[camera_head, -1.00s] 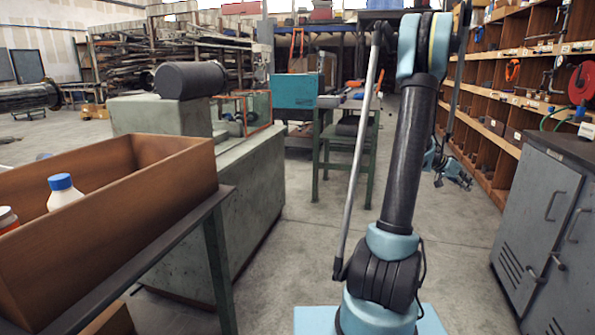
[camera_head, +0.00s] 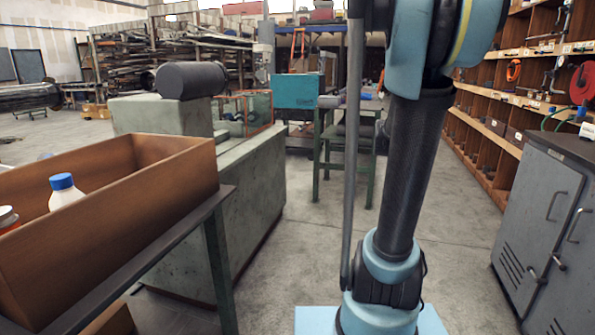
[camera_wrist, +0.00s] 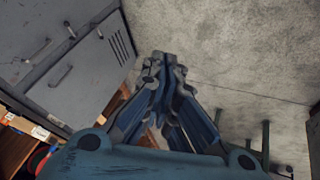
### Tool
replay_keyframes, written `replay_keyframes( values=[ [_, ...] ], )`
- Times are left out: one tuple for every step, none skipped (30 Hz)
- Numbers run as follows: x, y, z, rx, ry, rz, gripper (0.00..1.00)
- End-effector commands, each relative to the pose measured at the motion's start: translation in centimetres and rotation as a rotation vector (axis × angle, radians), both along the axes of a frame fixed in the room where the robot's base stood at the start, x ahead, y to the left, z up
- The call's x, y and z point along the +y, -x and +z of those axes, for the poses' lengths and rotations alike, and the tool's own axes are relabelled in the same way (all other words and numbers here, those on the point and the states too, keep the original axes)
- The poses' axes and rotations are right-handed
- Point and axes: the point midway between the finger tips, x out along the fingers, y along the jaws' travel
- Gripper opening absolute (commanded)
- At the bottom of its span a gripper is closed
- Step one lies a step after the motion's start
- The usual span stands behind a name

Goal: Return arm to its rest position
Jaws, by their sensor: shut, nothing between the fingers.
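My gripper (camera_wrist: 162,62) shows in the wrist view with its blue-grey fingers together and nothing between them. It hangs over bare concrete floor, with the grey metal cabinet beside it at the left of that view. In the head view my arm stands upright right of the middle. My gripper is not visible there.
The grey cabinet (camera_head: 541,215) stands at the right, before wooden shelves (camera_head: 487,125). A green-legged table (camera_head: 345,155) stands behind. Floor between them is clear.

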Motion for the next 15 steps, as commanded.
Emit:
replay_keyframes(
  values=[
    [1.3,1.0,-0.2,0.008,-0.017,0.028,0.00],
    [2.0,1.5,-0.3,0.014,-0.029,0.046,0.00],
    [3.0,2.3,-0.5,0.022,-0.044,0.071,0.00],
    [3.7,2.8,-0.6,0.029,-0.056,0.088,0.00],
    [4.4,3.4,-0.8,0.033,-0.067,0.106,0.00],
    [5.3,4.1,-1.0,0.041,-0.081,0.131,0.00],
    [6.0,4.7,-1.2,0.046,-0.092,0.150,0.00],
    [6.7,5.2,-1.4,0.052,-0.104,0.168,0.00],
    [7.6,6.0,-1.6,0.058,-0.118,0.193,0.00],
    [8.2,6.5,-1.9,0.064,-0.129,0.213,0.00],
    [8.9,7.1,-2.1,0.069,-0.141,0.231,0.00],
    [9.7,7.9,-2.4,0.076,-0.156,0.256,0.00],
    [10.3,8.5,-2.6,0.081,-0.166,0.275,0.00],
    [11.0,9.1,-2.9,0.087,-0.177,0.295,0.00],
    [11.7,9.8,-3.2,0.093,-0.192,0.320,0.00]
  ],
)
